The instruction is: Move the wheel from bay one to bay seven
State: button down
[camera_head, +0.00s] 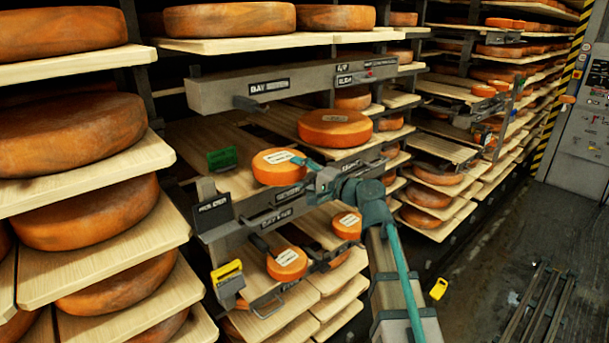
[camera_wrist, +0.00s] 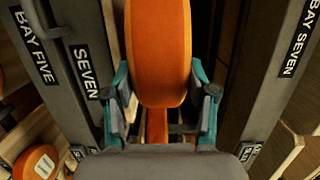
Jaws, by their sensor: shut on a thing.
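An orange cheese wheel (camera_head: 272,172) with a white label is held by my gripper (camera_head: 306,164) at the front of the middle shelf bay. In the wrist view the same wheel (camera_wrist: 160,40) stands between the two teal fingers of my gripper (camera_wrist: 160,78), which are shut on its sides. A "BAY SEVEN" sign (camera_wrist: 298,40) is on the grey rail at right. A "SEVEN" sign (camera_wrist: 85,72) and a "BAY FIVE" sign (camera_wrist: 37,46) are at left. Whether the wheel touches the boards below is unclear. I cannot make out a bay one sign.
A larger labelled wheel (camera_head: 335,128) lies behind on the shelf. Two small labelled wheels, (camera_head: 287,264) and (camera_head: 347,225), lie on the lower boards. A green tag (camera_head: 222,159) and a yellow tag (camera_head: 228,281) stand at left. A grey beam (camera_head: 290,86) spans above.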

jog(key=shift+w+d+x, duration=0.15)
jog(key=shift+x, duration=0.85)
jog(key=shift+w+d+x, duration=0.1)
jog(key=shift+w+x, duration=0.1)
jog(key=shift+x, duration=0.8)
jog(key=shift+f+b, duration=0.85)
jog(key=shift+f, duration=0.25)
jog(key=shift+f, duration=0.25)
jog(key=shift+c, duration=1.9)
grip_release()
jog(key=shift+s, duration=0.1)
jog(key=shift+o, duration=0.6)
jog(key=shift+f, duration=0.15)
jog(key=shift+d, duration=0.1)
